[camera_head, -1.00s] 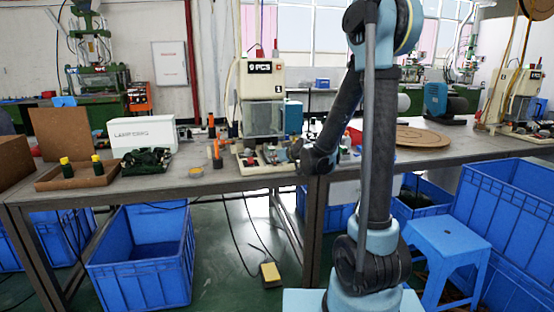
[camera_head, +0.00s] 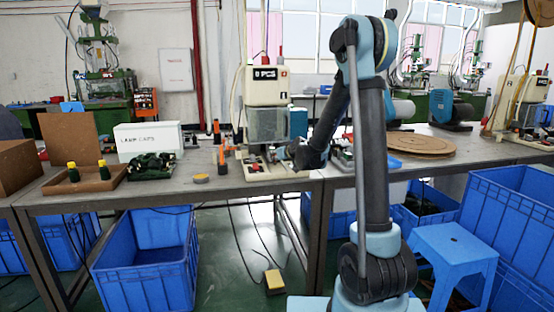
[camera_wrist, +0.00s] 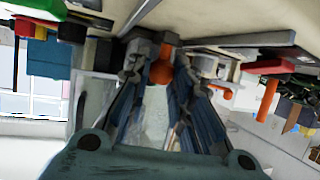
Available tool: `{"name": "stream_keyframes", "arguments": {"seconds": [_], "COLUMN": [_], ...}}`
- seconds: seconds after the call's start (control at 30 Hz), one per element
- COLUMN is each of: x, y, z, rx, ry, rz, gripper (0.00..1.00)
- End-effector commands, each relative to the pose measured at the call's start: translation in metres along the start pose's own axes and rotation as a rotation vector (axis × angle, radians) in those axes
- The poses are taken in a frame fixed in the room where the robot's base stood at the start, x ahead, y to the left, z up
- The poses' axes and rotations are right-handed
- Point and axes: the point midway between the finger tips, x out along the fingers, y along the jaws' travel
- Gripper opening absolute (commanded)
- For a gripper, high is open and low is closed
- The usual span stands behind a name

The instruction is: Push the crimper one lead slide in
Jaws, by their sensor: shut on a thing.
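Crimper one (camera_head: 267,85), a cream press with a "1" label and a grey guard, stands on the bench left of my arm. Its low base (camera_head: 262,171) faces me. My gripper (camera_head: 283,154) is at the right front of this base, small and partly hidden by its own wrist. In the wrist view, my gripper's two dark fingers (camera_wrist: 160,82) close around an orange round knob (camera_wrist: 162,70) on a grey mount. I take this knob to be part of the lead slide; the slide's travel is hard to see.
An orange-handled tool (camera_head: 221,158) and a small yellow-topped tin (camera_head: 201,178) are left of the crimper. A tray with two yellow-capped bottles (camera_head: 85,183) is further left. A round brown board (camera_head: 420,144) lies to the right. Blue crates (camera_head: 145,255) and a stool (camera_head: 450,240) stand below.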

Motion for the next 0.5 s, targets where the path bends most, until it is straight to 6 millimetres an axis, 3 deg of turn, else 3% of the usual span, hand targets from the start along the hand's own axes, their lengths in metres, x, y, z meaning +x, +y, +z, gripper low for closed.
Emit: {"name": "stream_keyframes", "arguments": {"seconds": [0.03,0.07,0.13,0.5], "x": [0.0023,0.0023,0.0021,-0.0007], "y": [0.0036,0.0037,0.0035,0.0018], "z": [-0.0029,-0.0031,-0.003,-0.0017], "rx": [0.0,0.0,0.0,0.001], "ry": [0.005,0.005,0.005,0.003], "rz": [0.006,0.006,0.006,0.003], "gripper": [0.0,0.27,0.41,0.41]}}
